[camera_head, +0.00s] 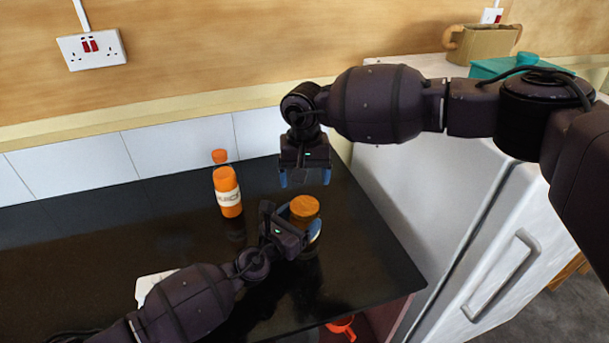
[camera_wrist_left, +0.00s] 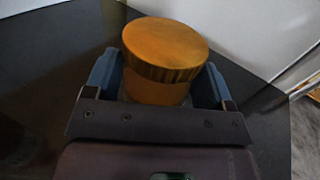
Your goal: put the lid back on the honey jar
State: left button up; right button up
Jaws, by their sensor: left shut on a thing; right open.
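The honey jar (camera_wrist_left: 155,92) is an amber body standing on the black counter near its right end. An orange-brown lid with a ribbed edge (camera_head: 305,206) sits on top of it; the lid also fills the top of the jar in the left wrist view (camera_wrist_left: 165,48). I cannot tell whether it is fully seated. My left gripper (camera_head: 298,224) is shut around the jar's body, below the lid, with a blue finger on each side. My right gripper (camera_head: 305,178) is open and empty, pointing down above and behind the jar, apart from the lid.
An orange bottle with a pale label (camera_head: 228,192) stands left of the jar. A white item (camera_head: 152,286) lies partly behind my left arm. A white fridge (camera_head: 490,250) stands at the right, with a brown pot (camera_head: 483,44) and teal container (camera_head: 500,66) on top. The counter's back left is clear.

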aim_at(305, 205)
jog(key=n, duration=0.7)
jog(key=shift+s, duration=0.1)
jog(key=shift+f, duration=4.05)
jog(key=c, duration=0.7)
jog(key=o, duration=1)
jog(key=shift+r, duration=2.3)
